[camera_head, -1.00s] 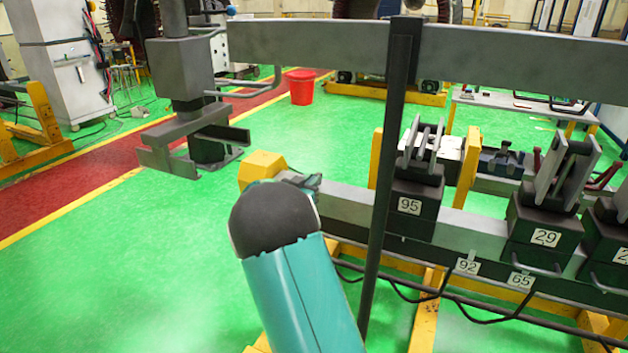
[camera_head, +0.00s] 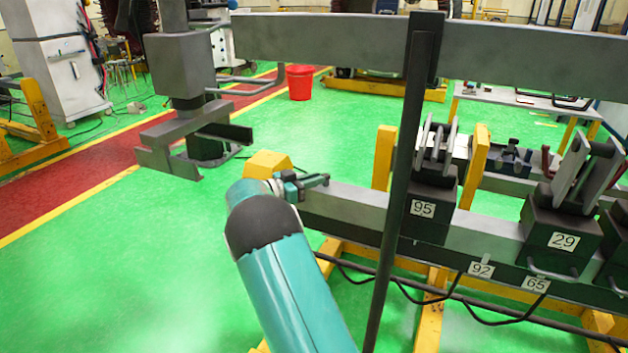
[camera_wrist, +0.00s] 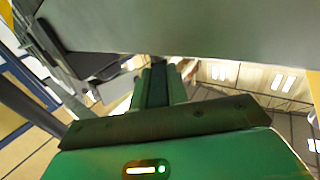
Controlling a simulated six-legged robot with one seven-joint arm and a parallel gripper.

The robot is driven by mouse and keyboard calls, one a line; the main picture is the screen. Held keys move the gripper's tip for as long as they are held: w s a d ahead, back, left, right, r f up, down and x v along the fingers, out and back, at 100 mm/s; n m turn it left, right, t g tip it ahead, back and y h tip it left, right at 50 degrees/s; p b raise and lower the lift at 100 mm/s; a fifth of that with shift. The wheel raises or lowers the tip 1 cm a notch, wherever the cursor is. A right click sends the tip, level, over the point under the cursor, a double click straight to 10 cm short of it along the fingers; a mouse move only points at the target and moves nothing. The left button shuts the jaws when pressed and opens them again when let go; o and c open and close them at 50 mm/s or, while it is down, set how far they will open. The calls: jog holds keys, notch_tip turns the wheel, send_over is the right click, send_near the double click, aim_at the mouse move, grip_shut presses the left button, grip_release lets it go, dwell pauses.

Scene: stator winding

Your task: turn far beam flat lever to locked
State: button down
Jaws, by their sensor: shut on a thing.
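My gripper (camera_head: 316,181) is at the left end of the long grey beam (camera_head: 350,205), beside a yellow end block (camera_head: 267,164). Its fingers look closed, and what they hold is too small and hidden to make out in the head view. In the wrist view my gripper's fingers (camera_wrist: 165,88) point up the picture, close together, towards a broad grey surface (camera_wrist: 200,28). The flat lever cannot be told apart clearly in either view; the thing in the jaws fits its place. Its angle is not readable.
A dark post (camera_head: 398,190) and an upper grey rail (camera_head: 330,38) cross in front. A red bucket (camera_head: 300,82) stands behind. Green floor is clear at left.

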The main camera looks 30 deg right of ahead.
jog(key=shift+w+m+g, duration=0.2)
jog(key=shift+m+g, duration=0.25)
jog(key=shift+g, duration=0.25)
jog(key=shift+w+m+g, duration=0.15)
jog(key=shift+m+g, duration=0.3)
jog(key=shift+g, duration=0.25)
jog(key=c, duration=1.4)
grip_release()
jog(key=shift+o, duration=0.2)
jog(key=shift+t, duration=0.3)
